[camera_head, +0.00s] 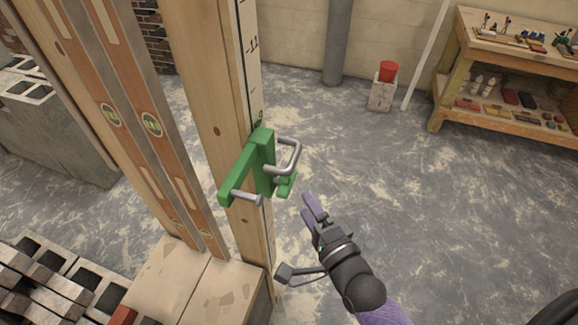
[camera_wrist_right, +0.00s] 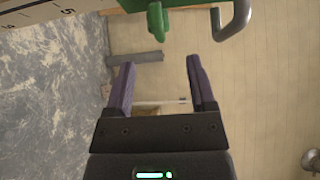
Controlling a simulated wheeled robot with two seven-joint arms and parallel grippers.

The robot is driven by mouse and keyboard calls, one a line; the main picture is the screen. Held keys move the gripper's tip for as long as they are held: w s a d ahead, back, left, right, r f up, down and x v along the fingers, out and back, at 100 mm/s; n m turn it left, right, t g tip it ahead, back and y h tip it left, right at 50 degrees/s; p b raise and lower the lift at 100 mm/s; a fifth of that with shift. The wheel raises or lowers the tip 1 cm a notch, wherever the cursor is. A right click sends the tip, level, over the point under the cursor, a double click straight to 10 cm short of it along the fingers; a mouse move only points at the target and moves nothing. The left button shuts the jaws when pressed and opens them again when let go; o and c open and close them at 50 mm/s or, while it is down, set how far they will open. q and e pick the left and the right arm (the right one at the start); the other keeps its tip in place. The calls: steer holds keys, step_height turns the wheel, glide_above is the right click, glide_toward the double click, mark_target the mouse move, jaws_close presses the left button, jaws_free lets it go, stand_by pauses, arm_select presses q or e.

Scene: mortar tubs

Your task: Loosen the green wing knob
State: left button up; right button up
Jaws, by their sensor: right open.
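A green clamp (camera_head: 262,165) sits on a wooden post with a marked scale. It has a grey U-shaped handle (camera_head: 295,155), also at the top right of the right wrist view (camera_wrist_right: 236,22). The green wing knob (camera_head: 285,186) sticks out on the clamp's right side, below the handle. In the right wrist view the knob (camera_wrist_right: 156,20) hangs at the top, beyond the fingertips and roughly in line with the gap between them. My right gripper (camera_head: 309,207) is open and empty, a little right of and below the knob, apart from it. My left gripper is out of view.
Two spirit levels (camera_head: 140,115) lean left of the post (camera_head: 205,90). Blocks (camera_head: 45,265) lie at the lower left. A wooden workbench (camera_head: 510,50) stands at the back right, near a red cup (camera_head: 388,71) on a block. The floor right of the post is open.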

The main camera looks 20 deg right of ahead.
mark_target(291, 180)
steer(key=w, duration=0.2)
steer(key=w+a, duration=0.1)
steer(key=w, duration=0.4)
steer(key=shift+w+a, duration=0.2)
steer(key=shift+a, duration=0.05)
jaws_close()
